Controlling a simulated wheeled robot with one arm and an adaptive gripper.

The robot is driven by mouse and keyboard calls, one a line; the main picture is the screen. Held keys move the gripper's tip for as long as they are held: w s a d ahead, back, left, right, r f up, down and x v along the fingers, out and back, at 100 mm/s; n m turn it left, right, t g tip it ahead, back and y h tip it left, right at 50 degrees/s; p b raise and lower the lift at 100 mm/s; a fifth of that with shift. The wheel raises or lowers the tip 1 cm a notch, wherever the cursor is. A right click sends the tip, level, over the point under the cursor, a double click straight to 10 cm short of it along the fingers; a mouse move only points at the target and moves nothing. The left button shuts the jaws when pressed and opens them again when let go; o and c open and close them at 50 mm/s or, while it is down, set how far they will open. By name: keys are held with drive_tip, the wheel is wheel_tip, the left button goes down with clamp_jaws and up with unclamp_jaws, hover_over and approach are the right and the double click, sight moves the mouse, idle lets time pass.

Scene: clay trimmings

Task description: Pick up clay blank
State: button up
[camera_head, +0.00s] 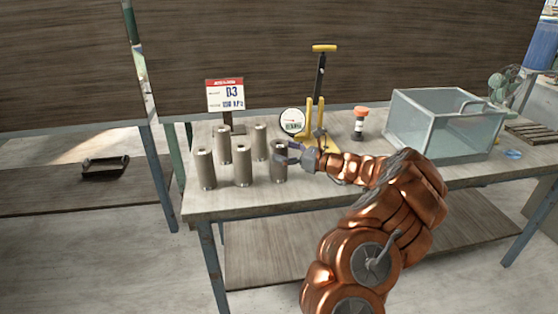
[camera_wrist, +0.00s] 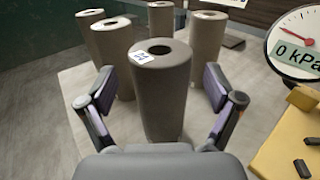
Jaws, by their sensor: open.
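Several grey-brown cylindrical clay blanks stand upright on the bench (camera_head: 330,192). The nearest clay blank to my gripper (camera_head: 279,174) is the right front one. In the wrist view this blank (camera_wrist: 163,100) has a dark hole in its top and a small white label whose marking I cannot read surely. My gripper (camera_wrist: 160,88) is open, with one finger on each side of this blank. Gaps show between the fingers and its sides. My gripper (camera_head: 286,153) partly hides the blank in the head view.
Other blanks (camera_head: 242,166) stand close on the left and behind. A yellow hand press (camera_head: 318,110) with a round 0 kPa gauge (camera_wrist: 295,38) stands right. An orange-capped bottle (camera_head: 359,123) and a clear tank (camera_head: 440,130) stand farther right.

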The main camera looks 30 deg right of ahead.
drive_tip(key=shift+x, duration=0.95)
clamp_jaws()
